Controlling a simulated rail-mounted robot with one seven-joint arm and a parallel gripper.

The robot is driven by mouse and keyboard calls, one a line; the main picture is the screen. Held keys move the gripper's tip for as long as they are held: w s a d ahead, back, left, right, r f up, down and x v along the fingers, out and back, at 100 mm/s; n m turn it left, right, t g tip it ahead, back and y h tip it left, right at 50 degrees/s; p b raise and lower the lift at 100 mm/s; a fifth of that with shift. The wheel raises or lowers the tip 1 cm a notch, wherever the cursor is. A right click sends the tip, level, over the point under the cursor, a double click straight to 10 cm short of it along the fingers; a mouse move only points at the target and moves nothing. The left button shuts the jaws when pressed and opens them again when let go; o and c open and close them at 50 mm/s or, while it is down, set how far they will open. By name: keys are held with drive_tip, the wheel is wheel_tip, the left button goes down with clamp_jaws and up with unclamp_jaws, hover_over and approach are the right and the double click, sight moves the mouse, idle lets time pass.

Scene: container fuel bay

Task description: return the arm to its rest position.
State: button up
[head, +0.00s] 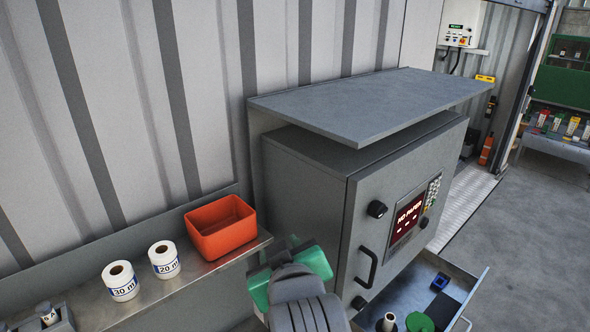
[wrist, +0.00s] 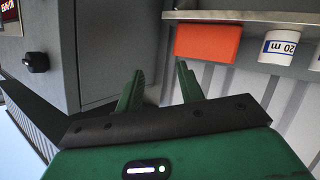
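My gripper (head: 290,272) shows in the head view in front of the grey cabinet's left side, just right of the shelf end. Its green body is partly hidden by my own grey arm link. In the wrist view, the two green fingers of my gripper (wrist: 160,72) stand apart with nothing between them. The fingers point toward the gap between the cabinet and the shelf and touch nothing that I can see.
The grey cabinet (head: 307,200) has a "NO PAPER" display and an open drawer (head: 468,290) below. A metal shelf (head: 200,270) holds an orange bin (head: 222,238) and rolls marked 30 m (head: 121,283) and 20 m (head: 164,262). Open floor (head: 540,240) lies right.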

drive_tip(key=s+d+r+m+t+h, duration=0.1)
drive_tip(key=s+r+m+t, duration=0.2)
drive_tip(key=s+r, duration=0.7)
drive_tip(key=s+d+r+m+t+h+p, duration=0.1)
drive_tip(key=s+r+m+t, duration=0.2)
drive_tip(key=s+r+t, duration=0.5)
wheel_tip(320, 180, up, 7)
drive_tip(key=shift+s+f+m, duration=0.1)
drive_tip(key=shift+s+m, duration=0.2)
drive_tip(key=shift+s, duration=0.9)
